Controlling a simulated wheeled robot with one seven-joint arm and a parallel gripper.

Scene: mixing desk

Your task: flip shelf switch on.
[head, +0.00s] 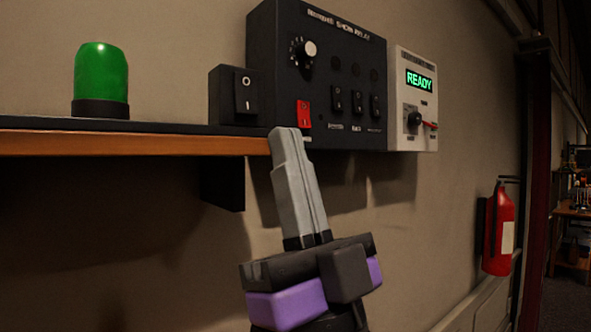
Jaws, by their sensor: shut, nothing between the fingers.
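The shelf switch is a black rocker (243,92) marked O and I, on a small black box standing at the right end of the shelf (120,140), against the wall. I cannot tell for sure which way the rocker is tipped. My gripper (284,132) is shut and empty, with its grey fingers pointing up. In the head view its fingertips show just right of the shelf's end, below and to the right of the rocker. They look apart from the rocker.
A green lamp (101,75) stands on the shelf. Right of the switch, a black wall panel (330,60) carries a knob, a red switch (304,114) and several black ones. A white box (415,98) reads READY. A fire extinguisher (499,230) hangs further right.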

